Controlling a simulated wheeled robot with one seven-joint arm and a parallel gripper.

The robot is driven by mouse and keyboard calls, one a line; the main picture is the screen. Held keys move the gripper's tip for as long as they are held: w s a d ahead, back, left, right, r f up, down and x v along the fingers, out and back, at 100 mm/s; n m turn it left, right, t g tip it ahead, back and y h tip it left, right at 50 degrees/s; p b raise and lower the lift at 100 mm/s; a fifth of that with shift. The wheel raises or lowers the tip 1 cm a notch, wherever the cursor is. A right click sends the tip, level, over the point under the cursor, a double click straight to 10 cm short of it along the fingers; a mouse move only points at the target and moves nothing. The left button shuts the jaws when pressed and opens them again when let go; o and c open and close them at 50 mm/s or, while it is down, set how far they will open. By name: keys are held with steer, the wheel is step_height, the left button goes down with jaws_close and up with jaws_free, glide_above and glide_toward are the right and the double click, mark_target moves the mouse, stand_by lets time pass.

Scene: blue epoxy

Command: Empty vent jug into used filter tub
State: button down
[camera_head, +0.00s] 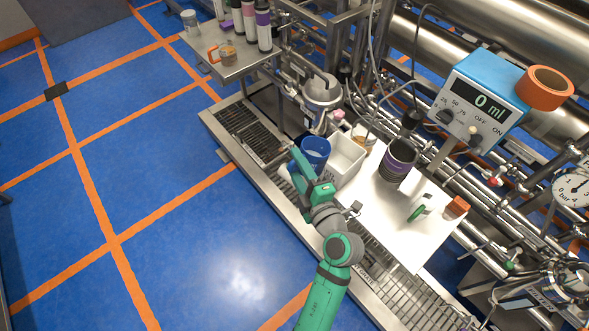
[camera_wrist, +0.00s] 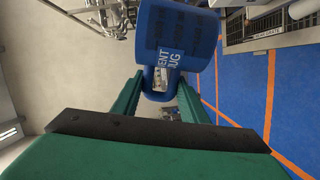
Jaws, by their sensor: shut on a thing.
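The vent jug (camera_head: 314,150) is blue, and its printed label shows in the wrist view (camera_wrist: 176,40). My gripper (camera_wrist: 160,92) is shut on its handle, with a green finger on each side. In the head view my gripper (camera_head: 303,170) is at the near side of the jug. The jug looks about upright, with its mouth up; I cannot see what is in it. A white open tub (camera_head: 347,158) stands just right of the jug, probably the used filter tub; I cannot read a label on it.
A dark cup with a purple band (camera_head: 397,163) stands right of the tub on the white bench top (camera_head: 372,205). A blue meter reading 0 ml (camera_head: 484,99) and pipework stand behind. A side table (camera_head: 240,66) holds bottles. Blue floor at left is clear.

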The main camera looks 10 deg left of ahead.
mark_target(321, 142)
steer(key=shift+w+d+r+m, duration=0.35)
steer(key=shift+w+r+m, duration=0.15)
steer(key=shift+r+m, duration=0.2)
steer(key=w+d+m+g, duration=0.1)
steer(key=w+m, duration=0.1)
steer(key=w+d+r+m+g, duration=0.1)
steer(key=w+m, duration=0.1)
steer(key=shift+d+m, duration=0.3)
steer(key=shift+d, duration=0.05)
steer(key=shift+w+d+r+m+g+y, duration=0.15)
steer(key=shift+w+d+r+m+g, duration=0.15)
steer(key=shift+w+d+m, duration=0.3)
steer(key=shift+w+d+r+m+g+y, duration=0.15)
steer(key=shift+w+d+r+m+g, duration=0.2)
steer(key=shift+m, duration=0.35)
steer(key=shift+a+f, duration=0.15)
steer(key=shift+w+d+r+m+g+y, duration=0.15)
steer(key=shift+w+d+m+g, duration=0.15)
steer(key=shift+w+d+m, duration=0.15)
steer(key=shift+w+d+r+m+g+y, duration=0.15)
steer(key=shift+w+d+m+g, duration=0.15)
steer(key=shift+w+m, duration=0.2)
steer(key=shift+w+d+m, duration=0.25)
steer(key=shift+w, duration=0.2)
steer(key=shift+w+d+r+m+g+y, duration=0.15)
steer(key=shift+w+d+m+g+y, duration=0.15)
steer(key=shift+w+d+m, duration=0.45)
steer(key=shift+w+d+r+m+g+y, duration=0.1)
steer(key=shift+w+d+m+g+y, duration=0.15)
steer(key=shift+w+d+m, duration=0.45)
